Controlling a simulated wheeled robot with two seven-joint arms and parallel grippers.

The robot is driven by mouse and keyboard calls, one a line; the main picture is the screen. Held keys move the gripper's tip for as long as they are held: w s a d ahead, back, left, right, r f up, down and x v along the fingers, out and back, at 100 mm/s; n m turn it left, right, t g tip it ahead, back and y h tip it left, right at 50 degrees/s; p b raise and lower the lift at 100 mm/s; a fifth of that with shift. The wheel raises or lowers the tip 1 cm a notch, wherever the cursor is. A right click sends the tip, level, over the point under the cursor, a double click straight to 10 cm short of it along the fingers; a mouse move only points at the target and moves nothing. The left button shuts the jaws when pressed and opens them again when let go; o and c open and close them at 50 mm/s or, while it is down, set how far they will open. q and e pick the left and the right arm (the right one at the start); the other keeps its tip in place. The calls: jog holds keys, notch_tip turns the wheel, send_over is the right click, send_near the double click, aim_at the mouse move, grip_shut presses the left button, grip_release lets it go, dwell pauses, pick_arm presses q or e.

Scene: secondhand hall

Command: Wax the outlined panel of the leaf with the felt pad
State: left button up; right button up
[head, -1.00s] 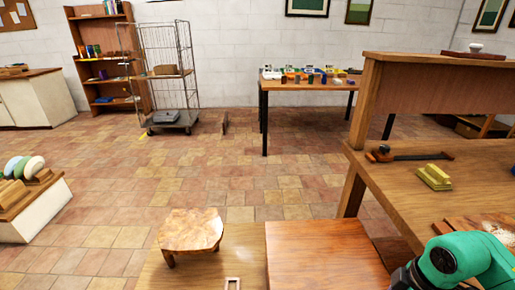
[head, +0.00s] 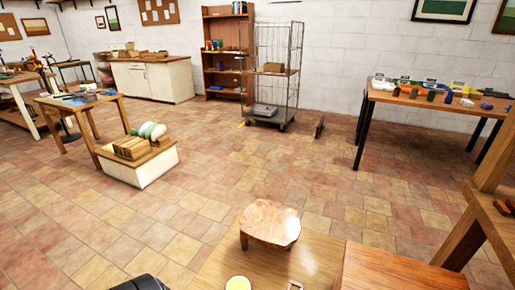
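A reddish-brown wooden board (head: 395,272) lies at the bottom right, beside a lighter tan wooden surface (head: 262,268). Both are cut off by the lower edge of the head view. I cannot make out an outlined panel on either. A round pale-yellow thing (head: 238,283) sits on the tan surface at the bottom edge, partly cut off. A small pale framed piece (head: 295,286) lies to its right. No felt pad can be picked out. A dark rounded part shows at the bottom left, probably of my own left arm. Neither gripper's fingers show.
A small wooden stool (head: 270,222) stands by the tan surface's far end. A table (head: 420,99) with small goods, a wire cage trolley (head: 277,75) and a white crate (head: 150,168) stand farther off. The tiled floor between is clear.

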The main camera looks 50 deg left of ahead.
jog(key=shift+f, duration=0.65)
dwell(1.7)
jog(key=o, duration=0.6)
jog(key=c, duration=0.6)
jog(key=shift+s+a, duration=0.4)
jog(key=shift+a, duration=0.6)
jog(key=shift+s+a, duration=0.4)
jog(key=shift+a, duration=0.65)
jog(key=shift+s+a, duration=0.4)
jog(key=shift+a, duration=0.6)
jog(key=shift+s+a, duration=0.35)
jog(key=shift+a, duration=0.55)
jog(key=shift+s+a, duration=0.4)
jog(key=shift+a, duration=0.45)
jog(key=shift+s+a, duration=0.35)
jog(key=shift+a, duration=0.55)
